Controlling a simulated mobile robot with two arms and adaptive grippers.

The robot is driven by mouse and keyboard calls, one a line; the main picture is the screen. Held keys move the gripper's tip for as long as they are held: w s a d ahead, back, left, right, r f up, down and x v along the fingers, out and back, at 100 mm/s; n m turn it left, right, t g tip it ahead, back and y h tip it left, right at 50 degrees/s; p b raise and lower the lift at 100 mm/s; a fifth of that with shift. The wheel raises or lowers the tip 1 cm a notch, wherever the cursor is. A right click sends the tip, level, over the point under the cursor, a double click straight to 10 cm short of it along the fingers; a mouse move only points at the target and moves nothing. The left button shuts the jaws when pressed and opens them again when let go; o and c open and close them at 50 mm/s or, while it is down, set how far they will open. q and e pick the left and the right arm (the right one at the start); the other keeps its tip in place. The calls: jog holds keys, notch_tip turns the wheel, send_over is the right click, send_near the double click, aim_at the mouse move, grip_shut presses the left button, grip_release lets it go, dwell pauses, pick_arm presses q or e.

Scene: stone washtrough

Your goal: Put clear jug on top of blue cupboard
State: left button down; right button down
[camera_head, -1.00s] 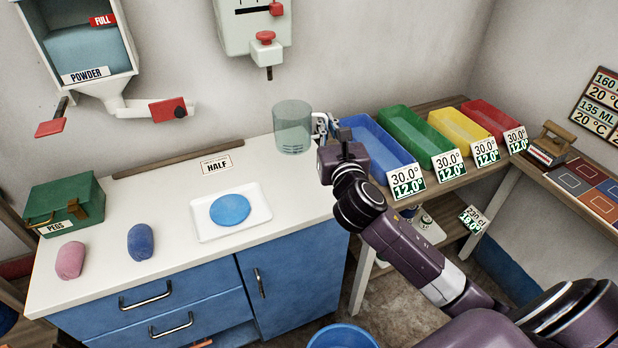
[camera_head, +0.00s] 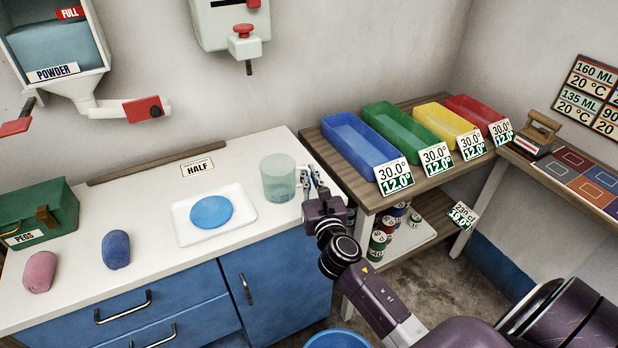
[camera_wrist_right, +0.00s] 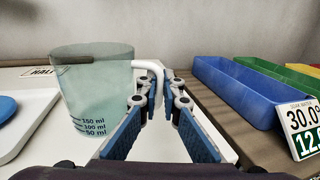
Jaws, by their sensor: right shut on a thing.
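The clear jug (camera_head: 277,178) is a greenish see-through cup with ml marks. It stands upright at the right end of the white top (camera_head: 150,245) of the blue cupboard (camera_head: 285,280), or very close above it; contact is hard to tell. My right gripper (camera_head: 309,183) is at the jug's right side, shut on its handle. In the right wrist view the jug (camera_wrist_right: 95,95) is at the left and its white handle (camera_wrist_right: 150,68) runs between the fingers (camera_wrist_right: 160,100). My left gripper is not in view.
A white tray (camera_head: 184,236) with a blue disc (camera_head: 211,211) lies left of the jug. Blue (camera_head: 350,140), green, yellow and red bins stand on a wooden shelf to the right. A green pegs box (camera_head: 40,215) and two cloth-like lumps (camera_head: 116,250) are at the left.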

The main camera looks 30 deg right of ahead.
jog(key=shift+f, duration=0.15)
jog(key=c, duration=2.1)
grip_release()
jog(key=shift+r, duration=0.25)
jog(key=shift+s+a+f, duration=0.1)
jog(key=shift+s, duration=0.2)
jog(key=shift+b+v, duration=0.65)
jog(key=shift+v, duration=5.1)
